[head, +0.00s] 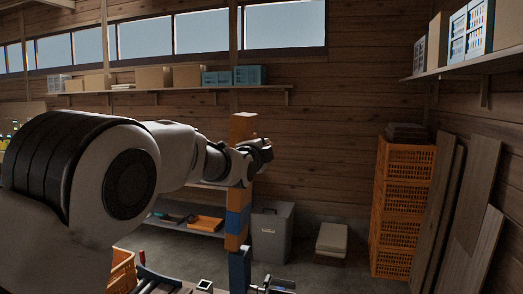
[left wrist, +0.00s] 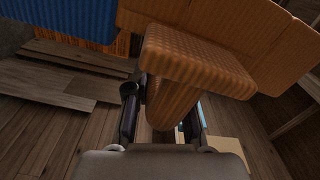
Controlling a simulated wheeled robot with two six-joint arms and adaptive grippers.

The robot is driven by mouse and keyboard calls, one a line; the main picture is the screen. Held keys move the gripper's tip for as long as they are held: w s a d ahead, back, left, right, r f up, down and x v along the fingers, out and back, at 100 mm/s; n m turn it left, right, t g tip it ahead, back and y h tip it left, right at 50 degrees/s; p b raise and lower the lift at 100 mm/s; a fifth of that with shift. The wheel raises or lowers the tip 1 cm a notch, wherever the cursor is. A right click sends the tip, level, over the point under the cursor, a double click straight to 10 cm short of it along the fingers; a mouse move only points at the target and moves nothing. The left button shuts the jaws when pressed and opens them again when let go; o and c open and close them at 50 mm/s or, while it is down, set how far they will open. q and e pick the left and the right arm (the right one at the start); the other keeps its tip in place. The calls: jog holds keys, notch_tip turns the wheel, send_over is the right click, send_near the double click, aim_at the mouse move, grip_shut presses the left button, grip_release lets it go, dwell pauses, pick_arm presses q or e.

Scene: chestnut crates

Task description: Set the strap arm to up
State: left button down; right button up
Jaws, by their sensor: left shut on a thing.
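An upright post with orange and blue sections (head: 242,127) stands in the middle of the head view. My left gripper (head: 258,152) reaches it from the left, and my arm hides part of the post. In the left wrist view, an orange ribbed bar, seemingly the strap arm (left wrist: 172,98), runs down between the two fingers of my left gripper (left wrist: 162,110). The fingers are shut on it. The post's orange side fills the top of that view, with a blue section (left wrist: 65,18) at upper left.
Stacked orange crates (head: 404,205) and leaning boards (head: 437,215) stand at the right. A grey bin (head: 271,235) stands just behind the post. A low shelf (head: 185,226) holds an orange tray.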

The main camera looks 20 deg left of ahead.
pick_arm(q)
jog(key=shift+d, duration=0.25)
jog(key=shift+f, duration=0.1)
jog(key=c, duration=1)
grip_release()
jog(key=shift+d, duration=0.1)
jog(key=s, duration=1.2)
jog(key=shift+a+f, duration=0.1)
jog(key=shift+a, duration=0.1)
jog(key=shift+w+f, duration=0.1)
jog(key=shift+w, duration=0.05)
